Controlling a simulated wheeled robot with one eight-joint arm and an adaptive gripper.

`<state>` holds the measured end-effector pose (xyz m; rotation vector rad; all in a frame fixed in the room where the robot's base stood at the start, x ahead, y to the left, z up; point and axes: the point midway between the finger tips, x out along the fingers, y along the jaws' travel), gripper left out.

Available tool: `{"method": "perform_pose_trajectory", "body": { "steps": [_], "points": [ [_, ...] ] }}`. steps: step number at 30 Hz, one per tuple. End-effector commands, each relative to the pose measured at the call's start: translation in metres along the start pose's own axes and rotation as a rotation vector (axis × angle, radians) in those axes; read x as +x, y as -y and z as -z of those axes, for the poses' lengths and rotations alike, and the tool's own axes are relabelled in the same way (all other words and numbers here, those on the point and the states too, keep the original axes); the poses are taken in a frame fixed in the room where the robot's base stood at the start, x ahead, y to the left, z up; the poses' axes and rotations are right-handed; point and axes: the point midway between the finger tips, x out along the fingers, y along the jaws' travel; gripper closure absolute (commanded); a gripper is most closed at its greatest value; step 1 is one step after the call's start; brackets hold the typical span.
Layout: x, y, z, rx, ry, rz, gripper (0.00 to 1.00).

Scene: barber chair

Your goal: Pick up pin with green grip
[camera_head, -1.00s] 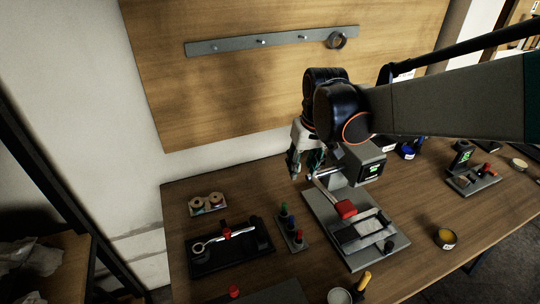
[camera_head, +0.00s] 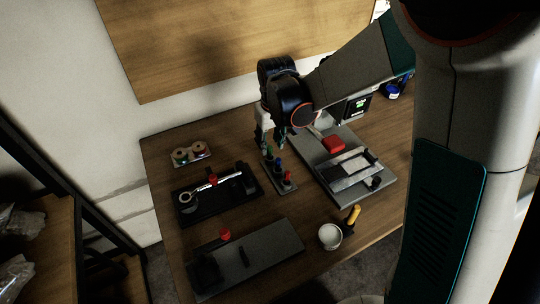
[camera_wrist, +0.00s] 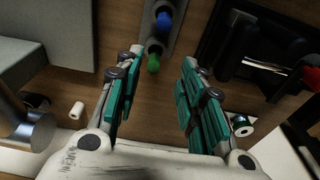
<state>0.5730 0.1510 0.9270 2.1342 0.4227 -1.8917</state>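The pin with the green grip (camera_wrist: 153,64) shows in the wrist view just ahead of my gripper, between the lines of its two fingers. It stands at the near end of a small grey rack (camera_wrist: 149,45), beside a blue-grip pin (camera_wrist: 163,21). In the head view the green grip (camera_head: 268,151) is at the rack's far end, close to my gripper (camera_head: 271,143). The rack also holds the blue pin (camera_head: 278,163) and a red pin (camera_head: 287,177). My gripper (camera_wrist: 152,100) is open, with teal pads wide apart and nothing between them.
A black tray with a wrench-like tool (camera_head: 218,192) lies left of the rack. A grey fixture with a red handle (camera_head: 334,144) stands right. Spools (camera_head: 190,154) sit at the back left. A white cup (camera_head: 330,237) and grey plate (camera_head: 268,249) are at the front.

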Motion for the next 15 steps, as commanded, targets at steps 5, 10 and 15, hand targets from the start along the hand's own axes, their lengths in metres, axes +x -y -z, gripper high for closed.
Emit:
{"method": "perform_pose_trajectory", "body": {
  "steps": [5,10,15],
  "points": [
    [0.016,-0.003,0.004,0.000,0.000,0.000,0.64],
    [0.042,-0.007,0.009,0.000,0.000,0.000,0.64],
    [0.052,-0.007,0.009,0.000,0.000,0.000,0.64]
  ]
}}
